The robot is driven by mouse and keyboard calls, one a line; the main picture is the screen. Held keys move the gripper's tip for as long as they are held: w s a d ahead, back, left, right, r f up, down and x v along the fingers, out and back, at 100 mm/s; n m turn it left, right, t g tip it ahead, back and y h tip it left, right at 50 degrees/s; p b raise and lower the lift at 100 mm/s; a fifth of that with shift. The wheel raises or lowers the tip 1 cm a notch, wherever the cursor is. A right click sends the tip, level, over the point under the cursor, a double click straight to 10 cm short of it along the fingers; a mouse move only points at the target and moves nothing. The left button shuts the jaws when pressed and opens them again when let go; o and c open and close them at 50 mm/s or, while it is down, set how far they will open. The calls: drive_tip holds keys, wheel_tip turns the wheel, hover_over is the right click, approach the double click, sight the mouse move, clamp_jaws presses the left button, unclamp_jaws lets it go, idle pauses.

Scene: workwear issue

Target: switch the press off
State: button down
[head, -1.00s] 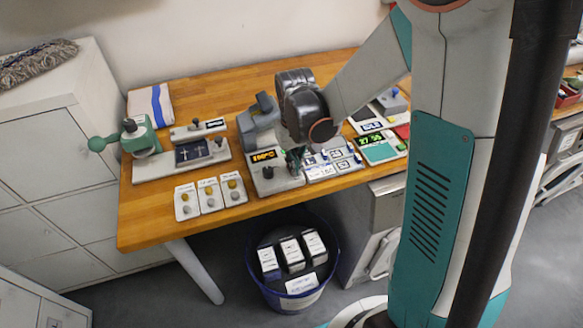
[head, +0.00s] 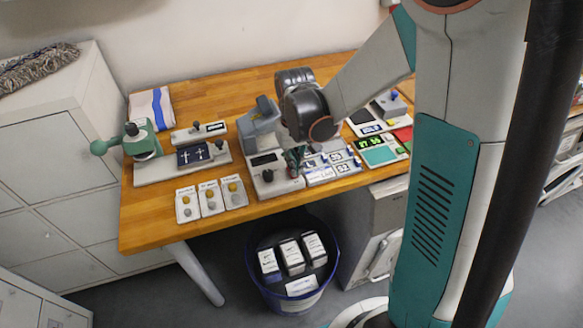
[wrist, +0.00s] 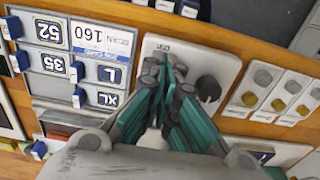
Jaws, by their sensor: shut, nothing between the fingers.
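The press (head: 260,128) is a grey machine on the wooden table, with a pale control box (head: 284,187) at its front. The box's display (head: 264,160) is dark. A black knob (head: 267,175) sits on the box and also shows in the wrist view (wrist: 208,88). My gripper (head: 294,160) is shut and empty, at the right part of the control box. In the wrist view its teal fingers (wrist: 168,68) point at the box beside the knob. The fingertips cover the spot under them, so I cannot tell whether they touch a switch there.
A size board with blue tabs (wrist: 75,58) adjoins the box. Left of it stand several small button plates (head: 210,198) and a green-handled device (head: 140,140). A blue bin (head: 257,285) with boxes is below the table edge. A folded towel (head: 152,105) lies back left.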

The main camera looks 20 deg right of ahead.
drive_tip(key=shift+r+p, duration=1.45)
drive_tip(key=shift+r, duration=1)
drive_tip(key=s+r+t+b, duration=0.5)
drive_tip(key=s+r, duration=0.5)
drive_tip(key=s, duration=0.5)
drive_tip(key=shift+t+b, duration=0.35)
drive_tip(key=shift+t, duration=0.75)
drive_tip(key=shift+f, duration=0.1)
